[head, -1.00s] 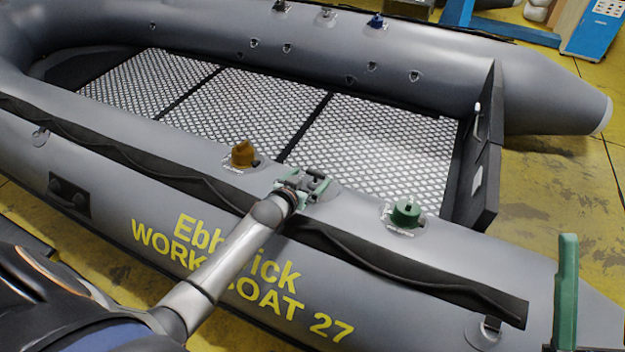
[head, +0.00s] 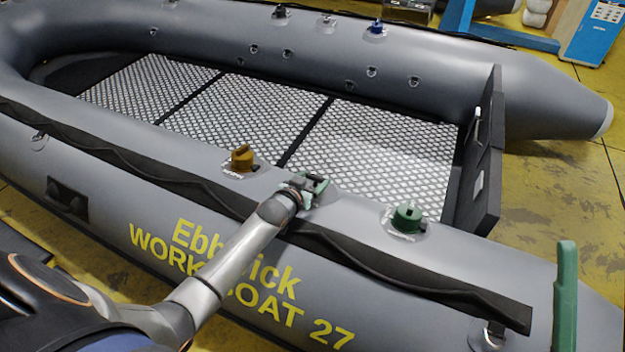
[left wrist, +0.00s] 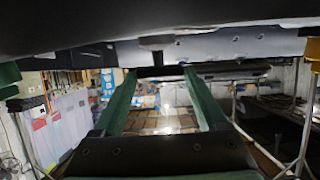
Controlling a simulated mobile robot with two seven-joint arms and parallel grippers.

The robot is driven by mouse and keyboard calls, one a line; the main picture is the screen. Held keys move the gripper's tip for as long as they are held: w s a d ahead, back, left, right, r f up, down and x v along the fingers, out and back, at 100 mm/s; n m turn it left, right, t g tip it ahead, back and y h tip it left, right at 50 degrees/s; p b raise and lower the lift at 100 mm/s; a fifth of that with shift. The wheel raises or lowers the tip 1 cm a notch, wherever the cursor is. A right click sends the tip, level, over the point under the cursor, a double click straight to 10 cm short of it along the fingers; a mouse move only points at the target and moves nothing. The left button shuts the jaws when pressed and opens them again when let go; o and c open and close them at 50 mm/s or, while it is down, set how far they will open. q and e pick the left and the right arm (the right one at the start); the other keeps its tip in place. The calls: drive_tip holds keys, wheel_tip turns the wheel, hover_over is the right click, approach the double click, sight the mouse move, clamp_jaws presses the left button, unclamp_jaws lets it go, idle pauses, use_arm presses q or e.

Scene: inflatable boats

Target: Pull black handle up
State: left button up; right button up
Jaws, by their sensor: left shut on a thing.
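My left gripper (head: 312,184) is over the top of the near grey tube (head: 120,170), between a brown-orange valve knob (head: 242,158) and a green valve knob (head: 407,216). It is shut on a small dark thing, taken to be the black handle, which the fingers mostly hide in the head view. In the left wrist view the two green fingers (left wrist: 160,76) stand apart, with a dark shape at their tips. One green finger of my right gripper (head: 566,295) stands upright at the lower right, and its jaw opening does not show.
The far tube (head: 440,90) carries black, grey and blue fittings (head: 376,27). A patterned white floor (head: 370,140) lies inside the boat. A dark transom (head: 485,160) closes its right end. A dark strip runs along the near tube. Yellow floor (head: 570,160) is clear at right.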

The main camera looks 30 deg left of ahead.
use_arm(q)
clamp_jaws()
use_arm(e)
drive_tip(key=shift+r, duration=0.1)
use_arm(q)
drive_tip(key=shift+r+p, duration=0.45)
drive_tip(key=shift+p, duration=0.05)
drive_tip(key=shift+w+r+p, duration=0.15)
drive_tip(key=shift+r+p, duration=0.4)
drive_tip(key=shift+p, duration=0.05)
drive_tip(key=shift+w+r+p, duration=0.15)
drive_tip(key=shift+r+p, duration=0.35)
drive_tip(key=shift+p, duration=0.05)
use_arm(e)
drive_tip(key=w+f+m+h, duration=0.2)
drive_tip(key=h, duration=0.1)
drive_tip(key=w+f+m+h, duration=0.1)
drive_tip(key=w+h, duration=0.1)
drive_tip(key=shift+d+f+m, duration=0.15)
drive_tip(key=shift+d+m, duration=0.15)
drive_tip(key=shift+d, duration=0.05)
use_arm(q)
drive_tip(key=shift+w, duration=0.1)
